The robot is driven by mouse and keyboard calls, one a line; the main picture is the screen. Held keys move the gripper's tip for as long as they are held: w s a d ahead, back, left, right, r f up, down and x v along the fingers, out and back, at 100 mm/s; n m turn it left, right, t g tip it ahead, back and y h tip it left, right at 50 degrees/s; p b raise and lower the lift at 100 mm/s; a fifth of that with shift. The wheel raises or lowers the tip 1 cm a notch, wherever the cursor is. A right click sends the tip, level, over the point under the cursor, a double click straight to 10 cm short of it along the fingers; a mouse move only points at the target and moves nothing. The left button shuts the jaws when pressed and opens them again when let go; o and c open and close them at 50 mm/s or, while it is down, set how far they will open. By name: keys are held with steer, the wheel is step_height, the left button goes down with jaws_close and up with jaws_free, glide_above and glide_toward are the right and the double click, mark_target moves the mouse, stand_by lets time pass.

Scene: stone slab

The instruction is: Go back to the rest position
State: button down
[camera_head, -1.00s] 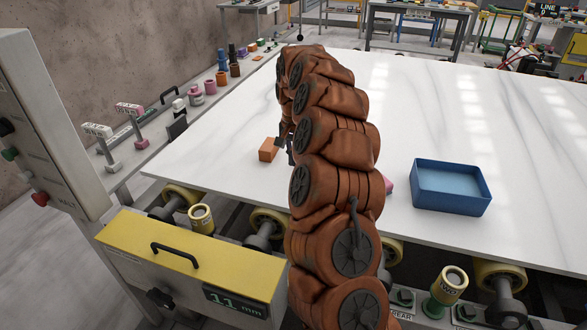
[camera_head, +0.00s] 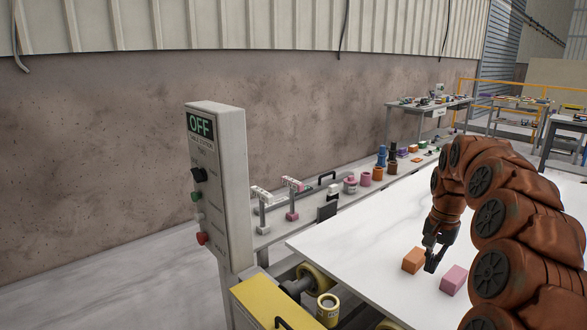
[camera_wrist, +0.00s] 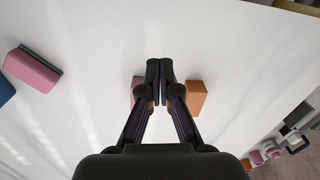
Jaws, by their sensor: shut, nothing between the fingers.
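My gripper (camera_head: 432,266) hangs from my brown arm over the white slab (camera_head: 345,241), its fingers pointing down. In the head view it appears between an orange block (camera_head: 413,260) and a pink block (camera_head: 454,279). In the wrist view the fingertips of my gripper (camera_wrist: 159,72) are together with nothing between them. The orange block (camera_wrist: 197,98) shows just right of the fingers, and a pink block (camera_wrist: 135,84) is partly hidden behind the left finger. I cannot tell how high the fingertips are above the slab.
In the wrist view, another pink block with a dark side (camera_wrist: 32,70) lies to the left, near a blue thing (camera_wrist: 4,92) cut by the edge. A grey control post reading OFF (camera_head: 221,190) stands left of the slab. A ledge with several small parts (camera_head: 350,186) runs along the wall.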

steer(key=s+a+r+n+p, duration=0.2)
steer(key=s+a+r+n, duration=0.1)
steer(key=s+a, duration=0.45)
steer(key=s+a+r+n+p, duration=0.1)
steer(key=s+a+r+n, duration=0.2)
steer(key=s+a, duration=0.45)
steer(key=s+a+f+n+g+p, duration=0.1)
steer(key=s, duration=1.1)
steer(key=s+a+f+n+p, duration=0.1)
steer(key=s+p, duration=0.1)
steer(key=s, duration=1)
steer(key=shift+s+a+f+g, duration=0.15)
steer(key=shift+s+f+g, duration=0.05)
steer(key=shift+f+g, duration=0.2)
